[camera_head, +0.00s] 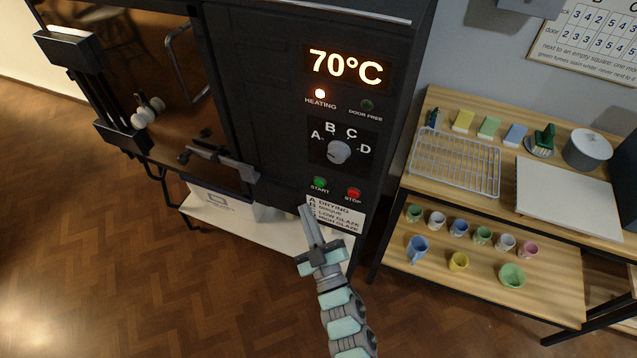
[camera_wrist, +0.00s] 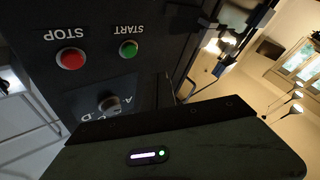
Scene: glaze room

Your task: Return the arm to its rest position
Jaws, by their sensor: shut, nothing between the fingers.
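My gripper (camera_head: 307,216) is in front of the lower part of the dark kiln's control panel in the head view, just below the green START button (camera_head: 320,183). Its fingers are shut together with nothing between them. The red STOP button (camera_head: 354,194) is to the right of START. The wrist view shows the START button (camera_wrist: 129,48), the STOP button (camera_wrist: 70,58) and the knob (camera_wrist: 109,102) upside down, close to the wrist. I cannot tell whether the fingertips touch the panel.
The display (camera_head: 346,67) reads 70°C and the HEATING lamp (camera_head: 320,94) glows. The knob (camera_head: 339,152) sits among letters A to D. At right, a shelf unit (camera_head: 455,189) holds a wire rack (camera_head: 455,163), a white board (camera_head: 567,197) and several cups. Open wooden floor (camera_head: 150,290) lies at lower left.

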